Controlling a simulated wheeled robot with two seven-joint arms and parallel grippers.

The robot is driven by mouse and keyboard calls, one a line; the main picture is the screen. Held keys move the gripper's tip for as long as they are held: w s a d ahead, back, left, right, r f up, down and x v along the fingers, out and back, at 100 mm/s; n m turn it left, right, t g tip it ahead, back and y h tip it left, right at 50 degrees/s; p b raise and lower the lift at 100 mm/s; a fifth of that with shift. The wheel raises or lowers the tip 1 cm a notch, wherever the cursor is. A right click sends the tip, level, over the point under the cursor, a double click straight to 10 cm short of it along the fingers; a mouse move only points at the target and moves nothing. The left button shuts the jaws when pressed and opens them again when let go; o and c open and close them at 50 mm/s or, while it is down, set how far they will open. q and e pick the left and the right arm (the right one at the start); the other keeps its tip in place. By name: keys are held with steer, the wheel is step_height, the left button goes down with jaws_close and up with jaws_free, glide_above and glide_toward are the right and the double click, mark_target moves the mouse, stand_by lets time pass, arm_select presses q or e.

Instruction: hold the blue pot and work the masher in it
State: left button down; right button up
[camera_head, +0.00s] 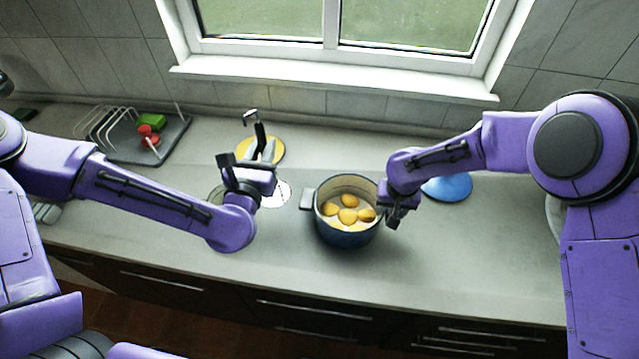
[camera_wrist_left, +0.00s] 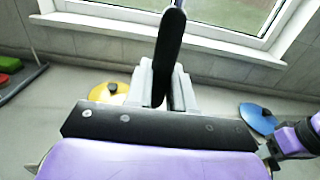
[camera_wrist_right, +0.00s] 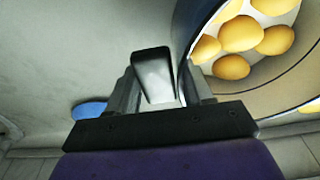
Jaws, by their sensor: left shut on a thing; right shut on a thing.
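The blue pot (camera_head: 345,236) stands upright on the counter, with several yellow-orange balls inside (camera_head: 348,215); it also shows in the right wrist view (camera_wrist_right: 305,78). My right gripper (camera_head: 391,217) is at the pot's right side, shut on its grey side handle (camera_wrist_right: 153,75). My left gripper (camera_head: 264,155) is to the left of the pot, above the counter. It is shut on the masher's black handle (camera_wrist_left: 168,55), which rises above the fingers (camera_head: 260,132). The masher's lower end is hidden behind the gripper and wrist.
A yellow lid (camera_head: 243,145) lies behind my left gripper, a blue lid (camera_head: 450,188) behind my right forearm. A pale round thing (camera_head: 277,194) is partly hidden below my left gripper. A dish rack (camera_head: 172,137) with green and red items stands at left. The front counter is clear.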

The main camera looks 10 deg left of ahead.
arm_select(q)
steer(key=w+d+r+m+g+h, duration=0.1)
steer(key=d+r+m+h, duration=0.3)
steer(key=d, duration=0.6)
steer(key=w+d+r+m+g+h, duration=0.1)
steer(key=d+r+m+h, duration=0.1)
steer(key=d+h, duration=0.5)
step_height(320, 180, down, 12)
steer(key=d+y, duration=0.2)
steer(key=shift+s+d+r, duration=0.15)
steer(key=shift+s+r, duration=0.1)
steer(key=shift+r, duration=0.15)
steer(key=shift+r, duration=0.1)
